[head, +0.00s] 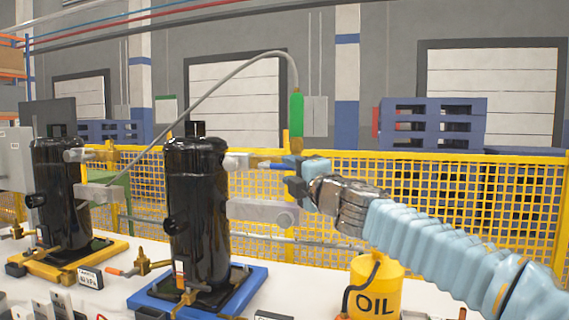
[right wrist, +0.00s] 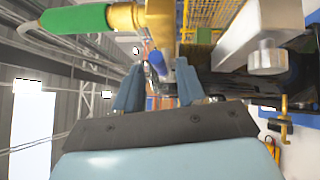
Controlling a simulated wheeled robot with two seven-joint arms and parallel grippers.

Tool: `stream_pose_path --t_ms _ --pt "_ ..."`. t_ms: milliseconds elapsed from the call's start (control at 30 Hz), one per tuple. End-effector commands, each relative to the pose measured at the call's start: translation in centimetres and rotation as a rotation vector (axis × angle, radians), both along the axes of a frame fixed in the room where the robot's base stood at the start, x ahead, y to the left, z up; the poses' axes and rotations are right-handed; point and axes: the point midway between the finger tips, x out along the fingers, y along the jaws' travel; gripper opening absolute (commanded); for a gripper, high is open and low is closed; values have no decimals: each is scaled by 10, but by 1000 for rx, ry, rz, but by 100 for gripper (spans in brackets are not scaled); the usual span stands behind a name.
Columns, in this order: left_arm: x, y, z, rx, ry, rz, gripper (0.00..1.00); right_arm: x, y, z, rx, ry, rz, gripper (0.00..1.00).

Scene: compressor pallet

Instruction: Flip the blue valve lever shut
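The blue valve lever (head: 265,165) is a small bright blue handle beside the brass valve (head: 296,146), which sits below a green hose grip (head: 296,114). My right gripper (head: 289,174) is close to the lever, on its right in the head view. In the right wrist view the lever (right wrist: 157,62) shows in the gap between the spread fingertips of my right gripper (right wrist: 159,67). The fingers are apart, and I cannot tell whether either touches the lever. The brass valve (right wrist: 140,18) and green grip (right wrist: 75,21) are at the upper left there. My left gripper is not in view.
The black compressor (head: 196,215) stands on a blue pallet (head: 153,300) left of my gripper. A second black compressor (head: 62,190) stands further left. A yellow oil can (head: 377,292) is below my right arm. A yellow mesh fence (head: 430,190) runs behind.

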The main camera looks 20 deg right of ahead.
Motion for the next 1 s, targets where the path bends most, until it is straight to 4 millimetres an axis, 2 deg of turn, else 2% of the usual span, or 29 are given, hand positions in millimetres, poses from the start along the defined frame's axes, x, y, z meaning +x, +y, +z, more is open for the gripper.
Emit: stream_pose_path --t_ms 33,200,567,667,833,1000 --pt "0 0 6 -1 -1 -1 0 10 3 3 1 2 2 39" --pt "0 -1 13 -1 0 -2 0 30 6 6 1 1 1 39" --pt "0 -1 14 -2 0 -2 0 37 7 5 1 0 -1 39" --pt "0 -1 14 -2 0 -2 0 36 7 5 1 0 0 27" --pt "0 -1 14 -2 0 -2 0 36 7 5 1 0 0 1" --pt "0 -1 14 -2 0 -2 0 36 7 5 1 0 0 0"
